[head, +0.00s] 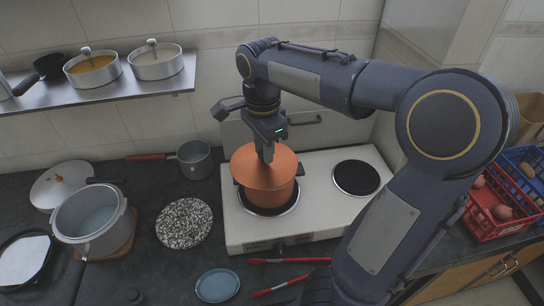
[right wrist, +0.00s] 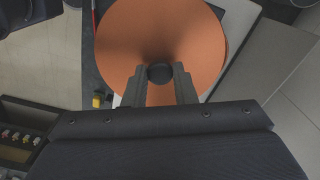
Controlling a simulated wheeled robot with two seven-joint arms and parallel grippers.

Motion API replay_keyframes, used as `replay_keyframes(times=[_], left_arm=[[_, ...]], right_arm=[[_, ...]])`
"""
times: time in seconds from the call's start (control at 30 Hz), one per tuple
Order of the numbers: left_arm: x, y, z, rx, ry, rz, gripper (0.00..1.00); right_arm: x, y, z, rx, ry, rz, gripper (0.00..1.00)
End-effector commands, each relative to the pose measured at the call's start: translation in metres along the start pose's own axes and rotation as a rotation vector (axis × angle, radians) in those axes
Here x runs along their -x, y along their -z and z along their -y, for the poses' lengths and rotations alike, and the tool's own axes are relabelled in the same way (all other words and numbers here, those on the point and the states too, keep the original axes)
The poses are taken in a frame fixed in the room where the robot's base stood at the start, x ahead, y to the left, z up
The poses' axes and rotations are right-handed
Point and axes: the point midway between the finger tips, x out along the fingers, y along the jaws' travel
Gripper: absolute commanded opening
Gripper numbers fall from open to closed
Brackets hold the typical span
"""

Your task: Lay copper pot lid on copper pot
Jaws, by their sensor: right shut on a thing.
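The copper pot (head: 270,198) stands upright on the left burner of the white stove. The copper pot lid (head: 250,172) is over the pot's mouth and looks roughly level. I cannot tell whether its rim rests on the pot or is slightly above it. My right gripper (head: 265,156) points down at the middle of the lid and is shut on its dark knob. In the right wrist view the lid (right wrist: 130,35) fills the upper middle, with the knob between the fingertips (right wrist: 160,73). The lid hides the pot's mouth. My left gripper is not in view.
The right burner (head: 356,178) is empty. A large grey pot (head: 95,222), a speckled round board (head: 184,223) and a blue plate (head: 217,285) are left of and before the stove. Red and blue crates (head: 490,222) stand at right. A shelf (head: 150,88) holds pans.

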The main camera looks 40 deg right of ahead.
Motion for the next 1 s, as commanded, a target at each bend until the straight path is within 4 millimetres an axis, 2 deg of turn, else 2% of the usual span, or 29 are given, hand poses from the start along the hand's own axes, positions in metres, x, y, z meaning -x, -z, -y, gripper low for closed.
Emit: replay_keyframes(times=[0.1, 0.2, 0.4, 0.57, 0.8, 1.0], left_arm=[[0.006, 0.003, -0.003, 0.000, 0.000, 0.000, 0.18], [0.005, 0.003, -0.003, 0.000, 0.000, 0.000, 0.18], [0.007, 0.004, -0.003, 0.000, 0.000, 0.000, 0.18], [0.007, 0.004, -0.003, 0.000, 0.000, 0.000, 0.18], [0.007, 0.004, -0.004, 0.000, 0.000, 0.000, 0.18], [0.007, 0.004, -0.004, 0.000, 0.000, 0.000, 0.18]], right_arm=[[-0.013, 0.021, 0.024, -0.009, -0.006, -0.007, 0.00], [-0.035, 0.031, 0.036, -0.007, -0.007, -0.005, 0.00], [-0.062, 0.045, 0.054, -0.004, -0.002, -0.002, 0.00], [-0.071, 0.050, 0.060, -0.003, -0.001, -0.002, 0.00], [-0.102, 0.051, 0.062, -0.001, 0.000, 0.000, 0.00], [-0.104, 0.050, 0.062, -0.001, 0.003, 0.001, 0.00]])
